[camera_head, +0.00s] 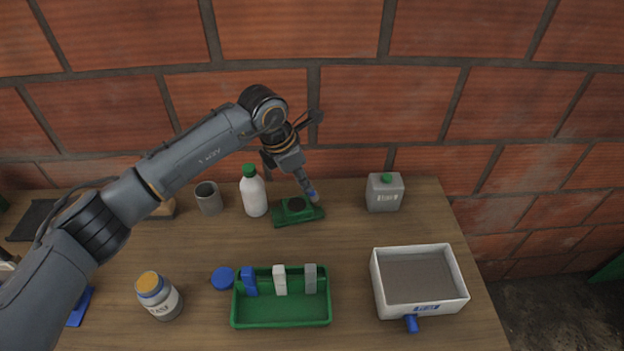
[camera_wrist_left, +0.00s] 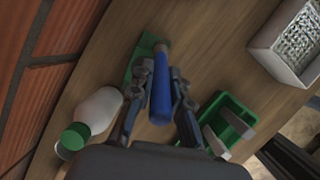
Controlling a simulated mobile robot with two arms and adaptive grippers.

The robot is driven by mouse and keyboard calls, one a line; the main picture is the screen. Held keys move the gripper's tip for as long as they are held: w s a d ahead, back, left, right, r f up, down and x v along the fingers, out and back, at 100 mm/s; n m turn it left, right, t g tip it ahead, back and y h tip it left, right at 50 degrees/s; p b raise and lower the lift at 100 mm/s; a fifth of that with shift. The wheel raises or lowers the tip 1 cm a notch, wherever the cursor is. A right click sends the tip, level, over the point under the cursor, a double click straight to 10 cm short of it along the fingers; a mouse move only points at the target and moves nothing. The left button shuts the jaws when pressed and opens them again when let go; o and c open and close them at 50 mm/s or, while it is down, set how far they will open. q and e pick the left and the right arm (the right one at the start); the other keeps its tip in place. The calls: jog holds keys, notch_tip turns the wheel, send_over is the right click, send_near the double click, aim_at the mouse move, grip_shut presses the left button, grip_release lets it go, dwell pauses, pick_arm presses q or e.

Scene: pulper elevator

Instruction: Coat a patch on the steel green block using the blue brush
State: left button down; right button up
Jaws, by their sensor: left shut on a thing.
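My left gripper (camera_head: 303,178) reaches over the table and points down at the green block (camera_head: 283,217). A dark area shows on top of the block. The gripper is shut on the blue brush (camera_wrist_left: 160,98), whose blue handle lies between the fingers (camera_wrist_left: 162,72). In the head view only a small blue part of the brush (camera_head: 311,194) shows, above the block's right side. In the left wrist view the brush's far end overlaps the green block (camera_wrist_left: 146,42). I cannot tell whether the brush touches it. My right gripper is not in view.
A white bottle (camera_head: 254,196) and grey cup (camera_head: 208,198) stand left of the block; a grey canister (camera_head: 384,195) stands right. In front are an orange-topped jar (camera_head: 160,298), blue disc (camera_head: 223,279), green tray (camera_head: 282,322) with several small blocks, and white box (camera_head: 464,283). A brick wall rises behind.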

pick_arm(q)
jog(key=shift+a+b, duration=0.5)
jog(key=shift+a, duration=1.85)
jog(key=shift+w+d+b, duration=0.2)
jog(key=shift+d+b, duration=0.4)
jog(key=shift+d, duration=0.65)
jog(key=shift+w+d+b, duration=0.25)
jog(key=shift+d+b, duration=0.35)
jog(key=shift+d, duration=0.65)
jog(key=shift+w+d+b, duration=0.2)
jog(key=shift+d+b, duration=0.4)
jog(key=shift+d, duration=0.65)
jog(key=shift+f+b, duration=0.1)
jog(key=shift+b, duration=0.25)
jog(key=a+b, duration=0.1)
jog(key=a, duration=0.6)
jog(key=shift+a+b, duration=0.25)
jog(key=shift+b, duration=0.1)
notch_tip(320, 180, up, 6)
jog(key=p, duration=0.2)
jog(key=shift+p, duration=0.3)
jog(key=shift+d, duration=0.1)
